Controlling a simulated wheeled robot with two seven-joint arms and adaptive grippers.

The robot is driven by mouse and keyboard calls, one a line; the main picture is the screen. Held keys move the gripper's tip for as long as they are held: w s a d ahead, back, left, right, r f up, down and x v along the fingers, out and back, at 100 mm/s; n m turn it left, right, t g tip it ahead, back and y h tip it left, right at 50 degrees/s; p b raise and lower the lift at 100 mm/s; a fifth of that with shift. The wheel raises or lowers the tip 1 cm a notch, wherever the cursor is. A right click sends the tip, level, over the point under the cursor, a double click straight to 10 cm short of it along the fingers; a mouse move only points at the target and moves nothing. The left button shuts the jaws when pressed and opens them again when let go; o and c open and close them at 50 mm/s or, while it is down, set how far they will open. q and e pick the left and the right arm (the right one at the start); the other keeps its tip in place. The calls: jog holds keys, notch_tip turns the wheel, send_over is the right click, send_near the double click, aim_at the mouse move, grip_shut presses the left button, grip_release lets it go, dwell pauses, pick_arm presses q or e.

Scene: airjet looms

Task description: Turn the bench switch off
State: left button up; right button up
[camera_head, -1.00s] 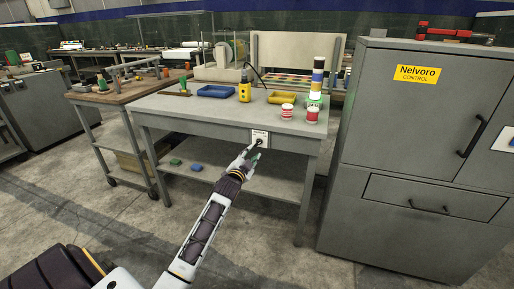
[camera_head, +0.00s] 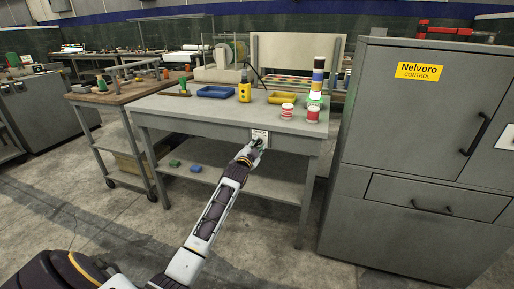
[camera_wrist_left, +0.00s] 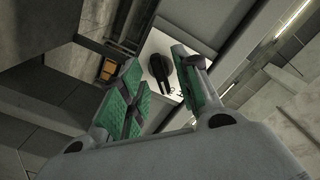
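The bench switch is a black rotary knob (camera_wrist_left: 161,68) on a white plate (camera_wrist_left: 152,46) in the left wrist view. In the head view its white plate (camera_head: 260,134) sits on the front edge of the grey bench (camera_head: 215,127). My left gripper (camera_head: 256,147) reaches up to the plate and partly covers the knob. In the left wrist view the left gripper (camera_wrist_left: 155,85) is open, its green pads on either side of the knob's line, with the knob just beyond the tips. I cannot tell whether they touch it. My right gripper is not in view.
On the bench stand a blue tray (camera_head: 216,91), a yellow tray (camera_head: 283,97), a yellow device (camera_head: 245,90), two red-and-white cans (camera_head: 287,111) and a lit stack light (camera_head: 318,80). A grey cabinet (camera_head: 395,130) stands close on the right. A lower shelf (camera_head: 270,184) lies below.

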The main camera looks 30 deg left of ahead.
pick_arm(q)
jog(key=shift+w+a, duration=0.15)
jog(key=shift+w, duration=0.35)
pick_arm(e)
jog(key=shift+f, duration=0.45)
pick_arm(q)
jog(key=shift+c, duration=0.2)
grip_shut()
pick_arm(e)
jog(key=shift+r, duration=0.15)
